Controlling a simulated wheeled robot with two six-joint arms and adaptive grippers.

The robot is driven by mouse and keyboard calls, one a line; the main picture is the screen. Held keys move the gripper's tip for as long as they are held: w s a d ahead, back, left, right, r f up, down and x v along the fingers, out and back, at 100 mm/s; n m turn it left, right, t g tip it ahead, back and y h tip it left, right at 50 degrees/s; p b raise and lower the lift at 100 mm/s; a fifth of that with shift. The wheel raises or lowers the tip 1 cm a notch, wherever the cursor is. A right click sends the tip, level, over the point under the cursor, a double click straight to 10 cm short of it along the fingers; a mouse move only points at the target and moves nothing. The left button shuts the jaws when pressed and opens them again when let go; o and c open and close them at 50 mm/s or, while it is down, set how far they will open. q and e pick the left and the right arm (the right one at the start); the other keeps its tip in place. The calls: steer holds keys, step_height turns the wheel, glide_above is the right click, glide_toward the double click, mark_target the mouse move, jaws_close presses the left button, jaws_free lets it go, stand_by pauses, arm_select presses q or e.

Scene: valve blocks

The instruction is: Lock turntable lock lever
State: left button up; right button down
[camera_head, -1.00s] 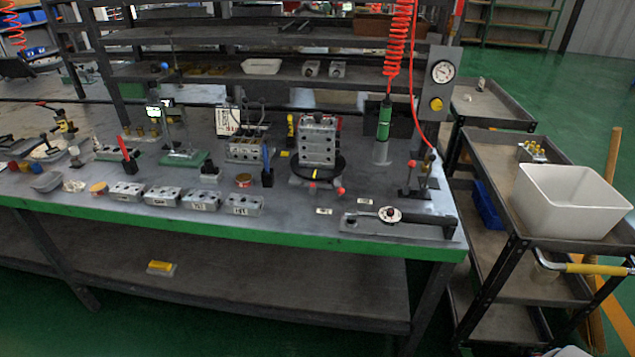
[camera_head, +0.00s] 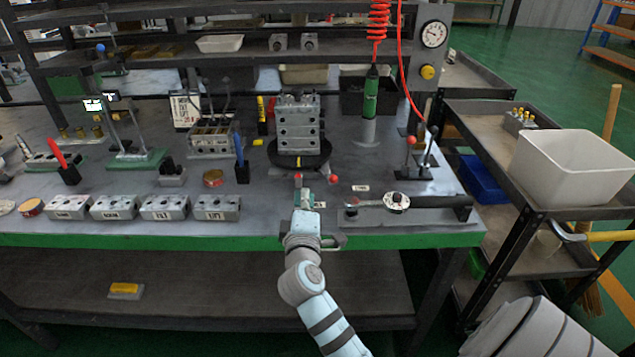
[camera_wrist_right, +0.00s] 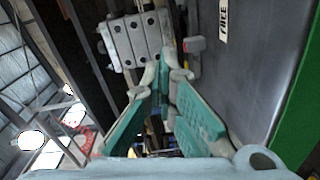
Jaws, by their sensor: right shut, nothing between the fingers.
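The turntable (camera_head: 283,158) is a dark round plate with a yellow mark at its front edge. A grey valve block (camera_head: 299,128) stands upright on it. Two red knobs show at its front: a left one (camera_head: 297,177) and a right one (camera_head: 334,178). I cannot tell which belongs to the lock lever. My right gripper (camera_head: 305,190) is shut and empty just in front of the turntable, close to the left knob. In the right wrist view its green fingers (camera_wrist_right: 168,62) meet, with a red part (camera_wrist_right: 192,44) just beside the tips; contact is unclear. My left gripper is out of view.
A fixture with a wrench-like handle (camera_head: 370,205) lies right of my gripper. Several small valve blocks (camera_head: 165,207) line the front edge at left. A green screwdriver (camera_head: 371,95) hangs on a red coil at the back. A cart with a white bin (camera_head: 570,165) stands at right.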

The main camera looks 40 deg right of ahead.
steer(key=shift+x, duration=0.95)
steer(key=x, duration=0.3)
steer(key=b+x, duration=0.1)
steer(key=shift+w+f, duration=0.4)
steer(key=d, duration=0.2)
steer(key=s+d, duration=0.1)
steer(key=shift+d+f, duration=0.15)
steer(key=shift+f, duration=0.15)
steer(key=shift+s+d, duration=0.25)
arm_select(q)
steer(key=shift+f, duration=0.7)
arm_select(e)
steer(key=shift+w, duration=0.1)
